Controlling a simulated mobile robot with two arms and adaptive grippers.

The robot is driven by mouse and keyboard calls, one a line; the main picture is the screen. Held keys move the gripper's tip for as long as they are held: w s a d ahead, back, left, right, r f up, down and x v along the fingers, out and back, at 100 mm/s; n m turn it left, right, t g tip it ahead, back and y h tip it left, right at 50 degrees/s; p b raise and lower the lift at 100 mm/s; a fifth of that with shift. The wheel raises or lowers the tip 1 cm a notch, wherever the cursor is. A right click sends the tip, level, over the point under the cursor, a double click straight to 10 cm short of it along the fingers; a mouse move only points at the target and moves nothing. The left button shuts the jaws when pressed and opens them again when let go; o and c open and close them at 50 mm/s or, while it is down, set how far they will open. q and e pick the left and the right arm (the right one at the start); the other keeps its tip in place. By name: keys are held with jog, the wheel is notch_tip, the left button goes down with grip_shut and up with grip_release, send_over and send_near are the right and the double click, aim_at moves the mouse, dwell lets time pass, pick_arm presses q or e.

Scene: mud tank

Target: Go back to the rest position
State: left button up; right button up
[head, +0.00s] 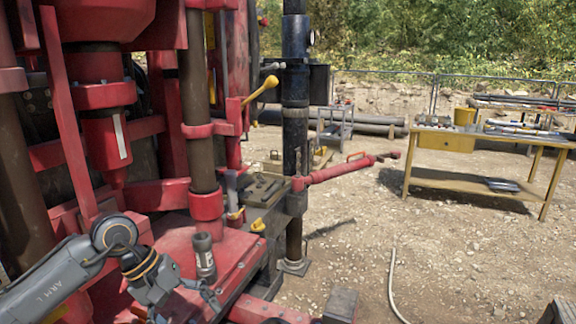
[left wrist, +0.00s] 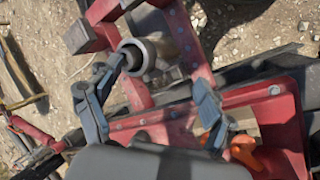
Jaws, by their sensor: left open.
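My left gripper (head: 190,294) is low at the left of the head view, over the red deck of the drilling rig. In the left wrist view the left gripper (left wrist: 160,76) has its two fingers wide apart with nothing held between them. A short grey metal cylinder (head: 205,257) stands upright on the red deck, just behind the gripper in the head view. It also shows in the left wrist view (left wrist: 140,57), close to the tip of the left-hand finger; I cannot tell whether they touch. My right gripper is in neither view.
The red rig (head: 105,95) with its upright pipes fills the left side. A yellow lever (head: 262,89) and a red bar (head: 345,170) stick out to its right. A yellow table (head: 480,178) stands at the right. A hose (head: 392,285) lies on open gravel.

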pick_arm(q)
jog(key=s+d+r+n+t+h, duration=0.1)
jog(key=s+d+r+n+h, duration=0.1)
jog(key=d+r+n+h, duration=0.55)
jog(key=s+d+r+n+t+h, duration=0.2)
jog(key=d+n+h, duration=0.3)
jog(key=d, duration=0.6)
jog(key=w+a+n+t+y, duration=0.4)
jog(key=n+t, duration=0.4)
jog(key=n, duration=0.6)
jog(key=w+a+n+t+y, duration=0.1)
jog(key=a+n+t+y, duration=0.4)
jog(key=n+t, duration=0.65)
jog(key=s+a+f+n+g+y, duration=0.3)
jog(key=a+f+n+g+y, duration=0.6)
jog(key=f+n, duration=0.75)
jog(key=s+a+f+n+g, duration=0.1)
jog(key=s+f+n+g, duration=0.6)
jog(key=s, duration=0.5)
jog(key=s+a+f+n+g, duration=0.2)
jog(key=s+f+n+g, duration=0.25)
jog(key=s+f, duration=0.85)
jog(key=f, duration=2.2)
jog(key=s+a+f+g, duration=0.1)
jog(key=s+a+f, duration=0.1)
jog(key=s+f, duration=1.3)
jog(key=shift+s+a+g, duration=0.3)
jog(key=shift+s+a, duration=0.05)
jog(key=shift+s, duration=0.5)
